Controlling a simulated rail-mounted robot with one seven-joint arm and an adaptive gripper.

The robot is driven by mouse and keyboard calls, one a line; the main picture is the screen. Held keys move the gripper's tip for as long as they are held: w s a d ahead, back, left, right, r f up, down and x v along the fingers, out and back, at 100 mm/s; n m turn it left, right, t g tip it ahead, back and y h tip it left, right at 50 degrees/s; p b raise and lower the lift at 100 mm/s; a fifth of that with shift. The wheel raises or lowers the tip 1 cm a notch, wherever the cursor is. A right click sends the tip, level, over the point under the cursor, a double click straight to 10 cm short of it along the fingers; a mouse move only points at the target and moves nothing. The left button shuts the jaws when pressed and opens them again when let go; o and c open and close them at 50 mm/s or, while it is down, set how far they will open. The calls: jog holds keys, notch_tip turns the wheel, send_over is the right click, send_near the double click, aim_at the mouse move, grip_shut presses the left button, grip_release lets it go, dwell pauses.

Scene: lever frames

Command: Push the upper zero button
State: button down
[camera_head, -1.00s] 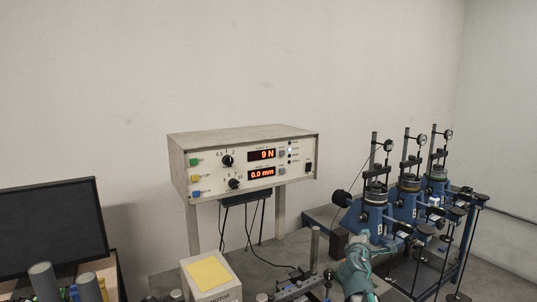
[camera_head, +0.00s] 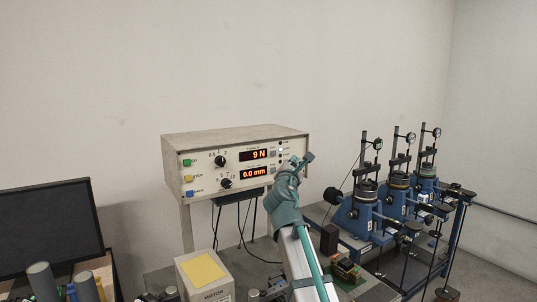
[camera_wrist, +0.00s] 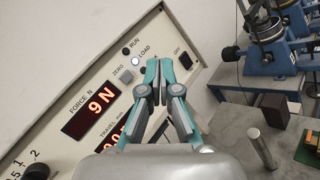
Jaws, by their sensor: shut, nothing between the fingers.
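The control box (camera_head: 225,145) stands on legs, with an upper red display (camera_head: 258,154) reading 9 N and a lower one (camera_head: 254,173) reading 0.0 mm. In the head view my gripper (camera_head: 302,160) is at the panel's right end. Contact with the panel cannot be told. The lower zero button is hidden in the wrist view.
Lit indicator LOAD (camera_wrist: 134,60) and the OFF switch (camera_wrist: 185,61) lie close to the fingertips. Blue test rigs (camera_head: 358,215) stand to the right. A motor box (camera_head: 205,275) is in front, and a dark monitor (camera_head: 45,225) is at left.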

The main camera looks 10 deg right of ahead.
aim_at(273, 153)
dwell(0.4)
jog(key=shift+w+a+b, duration=0.65)
jog(key=shift+w, duration=0.7)
jog(key=shift+w+a+b, duration=0.6)
jog(key=shift+w+b, duration=0.05)
jog(key=shift+w, duration=0.65)
jog(key=shift+w+a+b, duration=0.65)
jog(key=shift+w, duration=0.7)
jog(key=shift+w, duration=0.15)
jog(key=shift+w+a, duration=0.15)
jog(key=shift+w, duration=0.1)
jog(key=shift+w+a, duration=0.15)
jog(key=shift+w, duration=0.2)
jog(key=shift+s, duration=0.15)
jog(key=shift+s+d+p, duration=0.3)
jog(key=shift+s, duration=0.3)
